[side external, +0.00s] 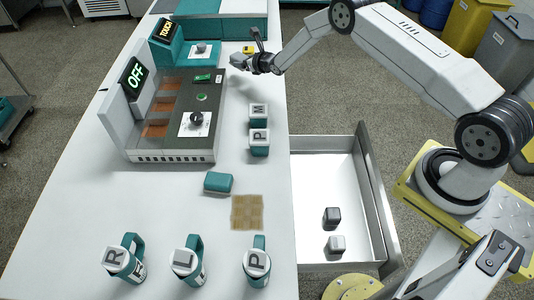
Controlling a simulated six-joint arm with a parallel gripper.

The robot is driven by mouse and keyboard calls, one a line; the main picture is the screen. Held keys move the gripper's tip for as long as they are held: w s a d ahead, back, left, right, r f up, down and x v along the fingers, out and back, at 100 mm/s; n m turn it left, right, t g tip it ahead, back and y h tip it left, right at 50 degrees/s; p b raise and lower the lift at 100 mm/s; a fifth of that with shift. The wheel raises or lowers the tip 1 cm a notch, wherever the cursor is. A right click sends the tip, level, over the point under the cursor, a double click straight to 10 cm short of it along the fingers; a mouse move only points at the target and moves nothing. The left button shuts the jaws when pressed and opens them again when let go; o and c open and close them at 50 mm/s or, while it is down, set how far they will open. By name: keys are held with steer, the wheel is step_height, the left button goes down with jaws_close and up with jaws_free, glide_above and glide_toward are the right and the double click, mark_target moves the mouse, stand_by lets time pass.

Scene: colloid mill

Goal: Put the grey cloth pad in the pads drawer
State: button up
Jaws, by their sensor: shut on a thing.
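My gripper (251,62) is at the far end of the white table, beside the teal-and-dark machine. It is shut on a small grey thing, which looks like the grey cloth pad (238,60), just above or at the table top; I cannot tell whether it touches. An open drawer (322,180) sticks out from the table's right side, nearer the camera, well away from my gripper. I see no label on it. Two small grey blocks (332,216) lie in its near part; its far part is bare.
Two lettered containers (259,142), a teal block (218,182), a tan checked square (247,212) and three lettered mugs (188,262) stand nearer on the table.

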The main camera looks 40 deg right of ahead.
steer(key=w+a+r+v, duration=0.1)
steer(key=r+v, duration=0.1)
steer(key=v, duration=1.1)
steer(key=shift+s+a, duration=0.2)
steer(key=shift+a, duration=0.1)
steer(key=shift+r, duration=0.1)
steer(key=s+a+r+n+y, duration=0.1)
steer(key=s+a+r+y, duration=0.1)
steer(key=s+a+r, duration=0.3)
steer(key=s+a+r+n+y, duration=0.2)
steer(key=s+a+r, duration=0.3)
steer(key=r, duration=0.8)
steer(key=shift+s+r+g, duration=0.15)
steer(key=shift+s+g, duration=0.25)
steer(key=shift+s, duration=1.2)
steer(key=shift+w, duration=0.1)
